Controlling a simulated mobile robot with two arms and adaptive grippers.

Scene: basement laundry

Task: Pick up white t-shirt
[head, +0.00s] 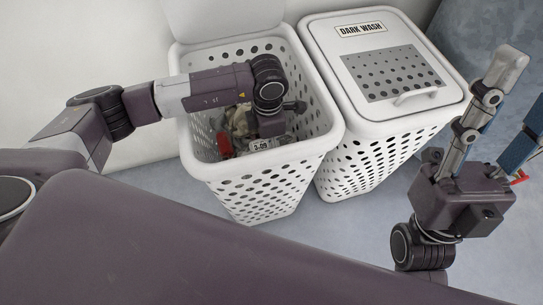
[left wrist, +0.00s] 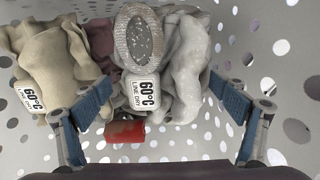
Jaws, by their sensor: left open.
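A whitish-grey cloth (left wrist: 190,62), which looks like the white t-shirt, lies crumpled at the right of the pile in the left wrist view. A "60°C line dry" tag (left wrist: 142,90) shows at its left side. My left gripper (left wrist: 158,95) is open, pointing down into the open hamper, with its blue-padded fingers apart on either side of the pile. I cannot tell if they touch any cloth. In the head view the left arm hides much of the pile and the fingertips. My right gripper (head: 522,98) is raised at the right edge, open and empty, partly cut off.
The open white hamper (head: 195,165) has perforated walls close around my left gripper. It also holds a beige cloth (left wrist: 60,70), a maroon cloth (left wrist: 102,42), a grey oval item (left wrist: 139,38) and a red item (left wrist: 125,131). A lidded "Dark Wash" hamper (head: 395,100) stands to the right.

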